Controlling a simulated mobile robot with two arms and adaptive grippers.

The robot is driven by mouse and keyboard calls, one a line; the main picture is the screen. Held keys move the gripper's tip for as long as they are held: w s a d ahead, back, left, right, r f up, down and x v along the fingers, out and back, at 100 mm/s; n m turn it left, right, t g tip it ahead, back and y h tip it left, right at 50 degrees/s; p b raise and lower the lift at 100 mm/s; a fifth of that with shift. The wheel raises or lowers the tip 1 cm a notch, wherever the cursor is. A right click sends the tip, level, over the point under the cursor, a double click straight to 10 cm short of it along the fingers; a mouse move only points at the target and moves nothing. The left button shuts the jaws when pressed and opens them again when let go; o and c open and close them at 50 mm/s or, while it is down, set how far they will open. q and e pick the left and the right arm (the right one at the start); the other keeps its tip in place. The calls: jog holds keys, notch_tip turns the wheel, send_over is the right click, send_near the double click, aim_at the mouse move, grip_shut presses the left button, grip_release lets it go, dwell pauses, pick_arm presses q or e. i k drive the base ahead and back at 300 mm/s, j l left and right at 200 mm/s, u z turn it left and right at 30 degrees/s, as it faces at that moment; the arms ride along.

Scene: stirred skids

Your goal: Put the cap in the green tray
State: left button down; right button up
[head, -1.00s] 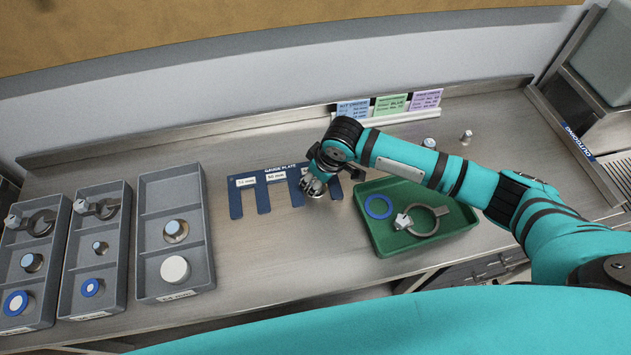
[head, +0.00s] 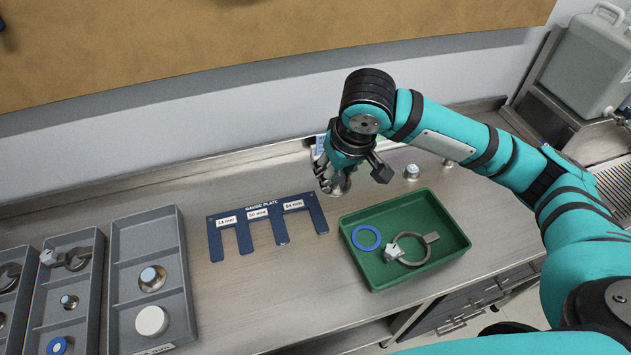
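My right gripper (head: 330,178) points down at the back of the bench, right of the gauge plate. A small silvery round piece (head: 341,188) shows at its fingertips. I cannot tell whether it is gripped or stands on the bench, or whether it is the cap. The green tray (head: 458,221) is in front and to the right of the gripper. It holds a blue ring (head: 366,238) and a grey clamp (head: 393,253). Small silvery pieces with pale blue tops, one of them here (head: 412,171), stand behind the tray. My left gripper is not in view.
The blue gauge plate (head: 262,212) lies left of the green tray. Grey divided trays (head: 118,285) stand at the left with clamps, small fittings and a white disc (head: 151,320). A jerrycan (head: 585,65) stands at the back right. Bench between plate and grey trays is clear.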

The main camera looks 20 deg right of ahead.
aim_at(413, 219)
jog(key=l+z, duration=0.15)
jog(key=z, duration=0.25)
jog(key=l+z, duration=0.1)
jog(key=z, duration=0.25)
jog(key=i+l+z, duration=0.1)
jog(key=z, duration=0.3)
